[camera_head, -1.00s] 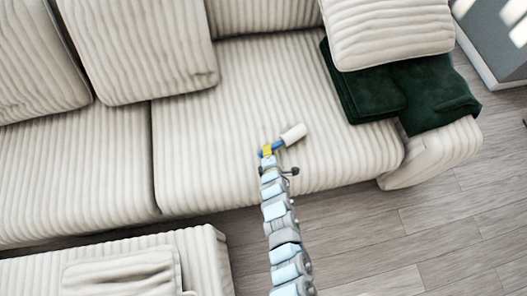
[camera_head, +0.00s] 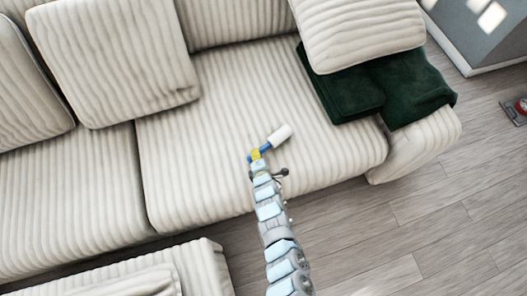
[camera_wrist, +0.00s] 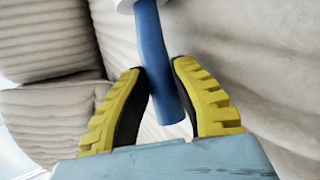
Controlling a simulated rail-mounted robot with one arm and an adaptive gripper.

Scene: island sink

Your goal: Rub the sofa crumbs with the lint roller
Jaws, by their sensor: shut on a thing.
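The lint roller has a white head (camera_head: 280,134) and a blue handle (camera_head: 265,149). My gripper (camera_head: 256,155) is shut on the handle, above or at the front part of the right sofa seat (camera_head: 215,110). In the wrist view my yellow-and-black fingers (camera_wrist: 158,92) press on both sides of the blue handle (camera_wrist: 154,50), and only a sliver of the white head shows at the top edge. I cannot tell whether the roller head touches the seat. No crumbs can be made out on the sofa.
A dark green blanket (camera_head: 415,88) lies over the right end of the sofa, partly under a cushion (camera_head: 360,30). Another cushion (camera_head: 110,60) leans on the backrest at the left. An ottoman-like piece (camera_head: 205,268) stands at the lower left.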

